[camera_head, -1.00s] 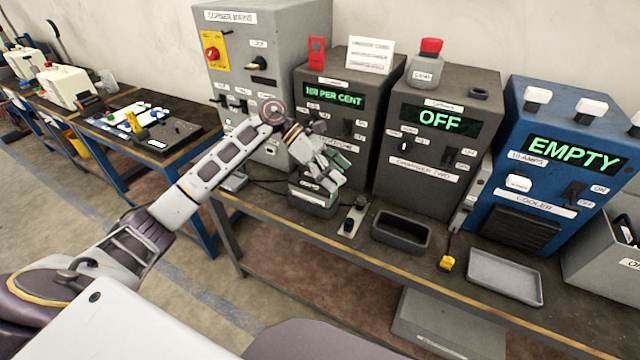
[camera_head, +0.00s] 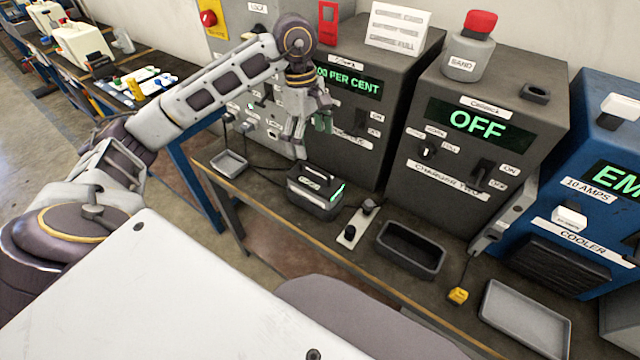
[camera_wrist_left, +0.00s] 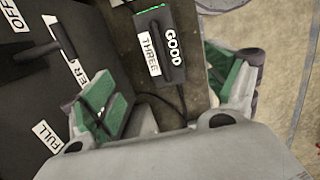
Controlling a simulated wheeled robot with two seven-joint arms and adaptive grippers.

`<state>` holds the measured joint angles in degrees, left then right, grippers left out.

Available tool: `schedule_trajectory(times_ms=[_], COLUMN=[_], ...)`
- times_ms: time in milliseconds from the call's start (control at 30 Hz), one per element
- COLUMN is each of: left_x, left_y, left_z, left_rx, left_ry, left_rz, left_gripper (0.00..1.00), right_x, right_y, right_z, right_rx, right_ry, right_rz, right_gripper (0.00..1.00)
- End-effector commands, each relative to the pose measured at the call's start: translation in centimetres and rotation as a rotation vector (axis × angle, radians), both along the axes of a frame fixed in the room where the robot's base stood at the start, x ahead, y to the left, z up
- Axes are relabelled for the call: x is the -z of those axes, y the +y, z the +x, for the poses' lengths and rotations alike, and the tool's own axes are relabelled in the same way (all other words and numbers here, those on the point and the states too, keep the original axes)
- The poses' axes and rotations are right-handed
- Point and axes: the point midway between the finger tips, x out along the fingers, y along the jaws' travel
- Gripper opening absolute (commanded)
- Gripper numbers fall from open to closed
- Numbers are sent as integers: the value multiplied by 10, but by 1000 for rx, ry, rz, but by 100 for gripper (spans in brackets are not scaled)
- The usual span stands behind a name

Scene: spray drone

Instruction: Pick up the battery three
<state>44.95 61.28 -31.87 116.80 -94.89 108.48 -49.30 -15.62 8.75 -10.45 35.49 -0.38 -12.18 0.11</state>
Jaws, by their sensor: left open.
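Battery three (camera_head: 316,190) is a dark box with a handle and a green light, upright on the workbench in front of the 100 percent charger. In the left wrist view, battery three (camera_wrist_left: 166,45) shows labels reading "THREE" and "GOOD". A cable shows beside it. My left gripper (camera_head: 308,128) is open and empty above battery three, close to the charger front. In the left wrist view, the green-padded fingers of my left gripper (camera_wrist_left: 168,92) are spread wide, with the battery beyond the gap between them. My right gripper is out of view.
The 100 percent charger (camera_head: 350,115) stands close behind the gripper. A small switch box (camera_head: 357,224), an empty dark tray (camera_head: 411,250) and a grey tray (camera_head: 525,318) lie to the right. A small tray (camera_head: 229,162) lies left of the battery.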

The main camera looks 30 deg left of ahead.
Motion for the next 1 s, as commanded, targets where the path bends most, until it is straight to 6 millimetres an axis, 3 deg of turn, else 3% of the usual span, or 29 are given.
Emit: schedule_trajectory(times_ms=[567,1000], left_x=[3,47], left_y=[2,-3], left_z=[-2,-2], left_rx=[4,4], left_ry=[-2,-1], left_rz=[15,14], left_gripper=[88,88], right_x=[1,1], right_y=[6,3], right_z=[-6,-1], right_rx=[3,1], right_ry=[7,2], right_rz=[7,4], right_gripper=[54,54])
